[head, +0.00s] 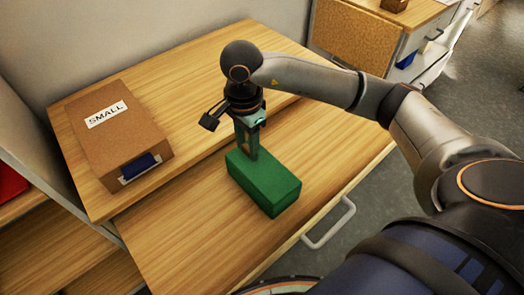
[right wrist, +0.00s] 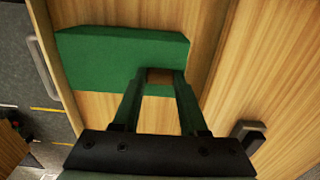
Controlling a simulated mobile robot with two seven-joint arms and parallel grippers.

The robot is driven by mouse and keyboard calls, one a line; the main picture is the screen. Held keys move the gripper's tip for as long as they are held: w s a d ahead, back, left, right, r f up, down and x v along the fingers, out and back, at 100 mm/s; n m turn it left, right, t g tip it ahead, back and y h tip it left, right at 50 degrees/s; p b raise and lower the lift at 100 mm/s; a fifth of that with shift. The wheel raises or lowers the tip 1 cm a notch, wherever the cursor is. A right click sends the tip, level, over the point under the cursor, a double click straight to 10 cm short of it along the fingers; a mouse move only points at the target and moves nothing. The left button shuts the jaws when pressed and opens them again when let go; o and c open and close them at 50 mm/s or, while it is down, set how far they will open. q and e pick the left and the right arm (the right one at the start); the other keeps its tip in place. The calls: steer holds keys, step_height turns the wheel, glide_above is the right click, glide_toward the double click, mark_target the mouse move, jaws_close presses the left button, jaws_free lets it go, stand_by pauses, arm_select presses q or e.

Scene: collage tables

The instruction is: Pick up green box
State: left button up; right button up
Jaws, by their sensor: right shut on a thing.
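The green box (head: 264,184) lies on the lower wooden surface in the head view, near its front edge. My right gripper (head: 248,150) comes down on the box from above, its fingers at the box's far side. In the right wrist view the green box (right wrist: 115,65) fills the upper left, and the two fingers of my right gripper (right wrist: 158,80) reach its edge. The gripper is shut on the box; the exact contact is partly hidden. The box looks to rest on or just above the wood. My left gripper is not in view.
A brown box labelled SMALL (head: 120,132) stands on the raised wooden top (head: 190,80) at the left. A metal handle (head: 329,224) sticks out at the front edge. A red thing (head: 10,183) shows at the far left. Bare wood lies right of the green box.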

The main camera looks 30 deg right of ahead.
jaws_close()
steer(key=shift+r, duration=0.1)
stand_by(0.5)
